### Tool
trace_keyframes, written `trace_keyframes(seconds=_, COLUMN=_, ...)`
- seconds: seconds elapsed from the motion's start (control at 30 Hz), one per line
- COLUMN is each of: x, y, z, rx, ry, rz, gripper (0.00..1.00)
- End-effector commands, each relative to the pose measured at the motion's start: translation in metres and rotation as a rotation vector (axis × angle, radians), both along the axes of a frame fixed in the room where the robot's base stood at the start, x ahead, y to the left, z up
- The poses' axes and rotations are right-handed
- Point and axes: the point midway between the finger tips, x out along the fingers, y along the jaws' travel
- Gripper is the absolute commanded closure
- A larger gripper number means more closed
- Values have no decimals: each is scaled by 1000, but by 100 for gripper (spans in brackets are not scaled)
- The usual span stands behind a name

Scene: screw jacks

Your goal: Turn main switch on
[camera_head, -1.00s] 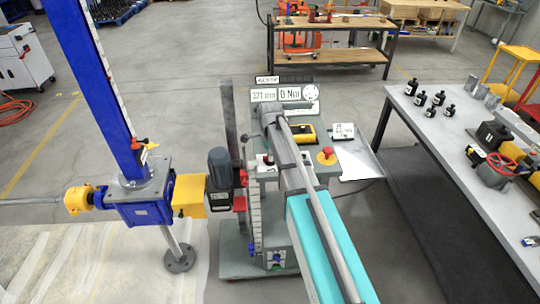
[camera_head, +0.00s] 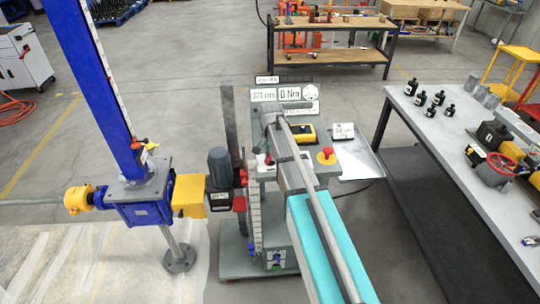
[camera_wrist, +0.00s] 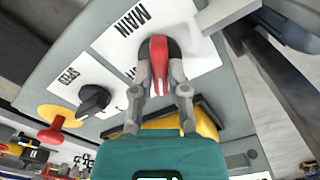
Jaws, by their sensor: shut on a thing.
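The main switch (camera_wrist: 158,52) has a red handle and sits on a white plate marked MAIN in the wrist view. My gripper (camera_wrist: 160,85) is shut on the red handle, with one grey finger on each side of it. In the head view, my arm reaches over the grey control stand (camera_head: 284,225) and hides the switch and my fingertips.
A black SPEED knob (camera_wrist: 95,100) and a red emergency button (camera_wrist: 50,132) on yellow are beside the switch; the button also shows in the head view (camera_head: 326,155). A yellow device (camera_head: 302,132) lies behind. A blue screw jack (camera_head: 140,203) stands left; a workbench (camera_head: 430,125) stands right.

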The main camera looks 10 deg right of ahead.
Motion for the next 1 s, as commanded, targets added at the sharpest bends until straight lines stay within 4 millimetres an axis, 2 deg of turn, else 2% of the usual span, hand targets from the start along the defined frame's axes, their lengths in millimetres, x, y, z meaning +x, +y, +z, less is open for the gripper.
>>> trace_keyframes(seconds=0.5, x=1, y=0, z=0, rx=0, ry=-1, rz=446, gripper=100)
trace_keyframes(seconds=0.7, x=1, y=0, z=0, rx=-1, ry=-1, rz=540, gripper=100)
trace_keyframes(seconds=1.0, x=1, y=0, z=0, rx=-1, ry=-1, rz=584, gripper=100)
